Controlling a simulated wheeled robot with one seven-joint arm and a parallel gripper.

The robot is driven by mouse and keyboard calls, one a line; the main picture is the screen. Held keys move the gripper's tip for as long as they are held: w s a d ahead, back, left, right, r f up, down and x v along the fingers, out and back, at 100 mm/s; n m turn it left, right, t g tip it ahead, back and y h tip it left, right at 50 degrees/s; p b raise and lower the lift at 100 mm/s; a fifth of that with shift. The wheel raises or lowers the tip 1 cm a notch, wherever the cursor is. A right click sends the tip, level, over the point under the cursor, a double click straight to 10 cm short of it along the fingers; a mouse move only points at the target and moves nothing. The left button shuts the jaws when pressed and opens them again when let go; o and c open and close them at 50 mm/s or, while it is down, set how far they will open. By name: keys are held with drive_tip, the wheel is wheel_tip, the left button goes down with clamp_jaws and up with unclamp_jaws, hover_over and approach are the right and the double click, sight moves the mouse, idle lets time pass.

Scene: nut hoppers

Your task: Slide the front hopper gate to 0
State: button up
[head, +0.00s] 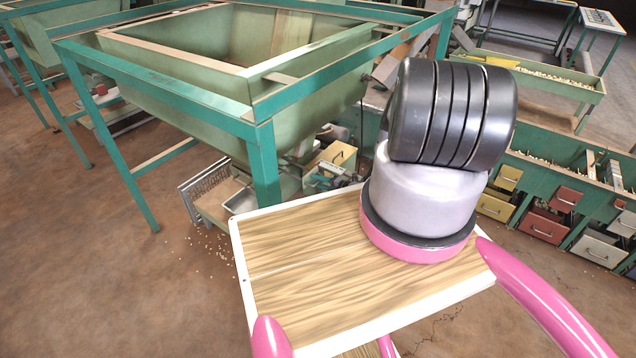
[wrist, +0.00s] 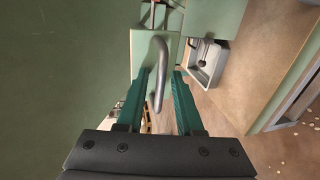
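The front hopper (head: 225,135) is a pale green funnel in a teal frame in the head view. In the wrist view, its gate appears as a pale green plate (wrist: 143,48) with a curved grey bar handle (wrist: 160,60). My gripper (wrist: 161,73) is open, with its two teal fingers apart on either side of the handle. Gaps show beside the handle, and I cannot tell whether either finger touches it. In the head view my gripper is hidden, and I make out neither the gate nor its scale marks.
A dark green surface (wrist: 60,70) fills the wrist view's left side. A grey metal tray (wrist: 208,62) lies to the handle's right. In the head view, bins with coloured drawers (head: 545,225) stand at right, and scattered nuts (head: 215,243) lie on the open brown floor (head: 90,270).

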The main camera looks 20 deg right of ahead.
drive_tip(key=v, duration=1)
drive_tip(key=shift+s+d+r, duration=0.15)
drive_tip(key=shift+s, duration=0.2)
